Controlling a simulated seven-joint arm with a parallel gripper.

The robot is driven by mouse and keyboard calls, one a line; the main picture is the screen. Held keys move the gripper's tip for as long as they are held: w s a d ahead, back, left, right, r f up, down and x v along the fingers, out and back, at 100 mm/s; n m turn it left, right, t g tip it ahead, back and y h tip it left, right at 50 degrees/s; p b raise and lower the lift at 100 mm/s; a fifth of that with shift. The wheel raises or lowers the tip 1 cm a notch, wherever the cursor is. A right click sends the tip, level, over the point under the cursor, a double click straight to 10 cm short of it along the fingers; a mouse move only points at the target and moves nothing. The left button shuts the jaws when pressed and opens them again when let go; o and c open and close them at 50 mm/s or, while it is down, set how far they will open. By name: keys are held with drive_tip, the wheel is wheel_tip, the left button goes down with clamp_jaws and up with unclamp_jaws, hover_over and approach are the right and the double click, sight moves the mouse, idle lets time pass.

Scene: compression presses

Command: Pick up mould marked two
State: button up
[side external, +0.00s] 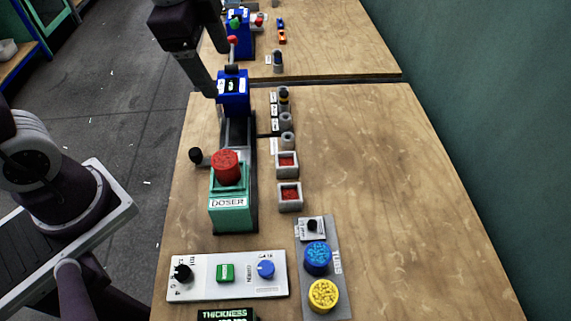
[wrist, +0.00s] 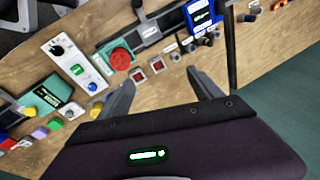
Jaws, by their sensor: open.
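Several small grey cylindrical moulds (side external: 286,121) stand in a row on the wooden table, right of the doser machine. White labels sit beside them, but their marks are too small to read, so I cannot tell which mould is marked two. The row also shows in the wrist view (wrist: 190,48), beyond the fingers. My gripper (wrist: 162,78) is open and empty, its two fingers spread apart above the table. In the side view my arm comes in at the upper left, and its end is near the blue press, left of and apart from the moulds.
Two square grey trays with red contents (side external: 289,210) stand nearer than the moulds. The green doser (side external: 230,208) with a red knob, the blue press (side external: 233,105) and a control panel (side external: 228,287) are close by. The table's right side (side external: 380,200) is clear.

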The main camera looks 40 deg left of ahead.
drive_tip(key=w+d+f+m+g, duration=0.1)
drive_tip(key=w+d+f+m, duration=0.1)
drive_tip(key=w+f+m, duration=0.25)
drive_tip(key=m+g, duration=0.2)
drive_tip(key=m, duration=0.9)
hover_over(286, 161)
drive_tip(key=d, duration=0.2)
drive_tip(key=f, duration=1.3)
drive_tip(key=s+f, duration=0.1)
drive_tip(key=f, duration=0.5)
drive_tip(key=shift+a+f, duration=0.1)
drive_tip(key=shift+f, duration=0.15)
drive_tip(key=f, duration=0.6)
drive_tip(key=shift+s+a+f, duration=0.15)
drive_tip(key=shift+a+f, duration=0.1)
drive_tip(key=shift+f, duration=0.15)
clamp_jaws()
wheel_tip(286, 161, up, 10)
drive_tip(key=s+a, duration=0.7)
drive_tip(key=a, duration=0.3)
drive_tip(key=shift+a, duration=0.4)
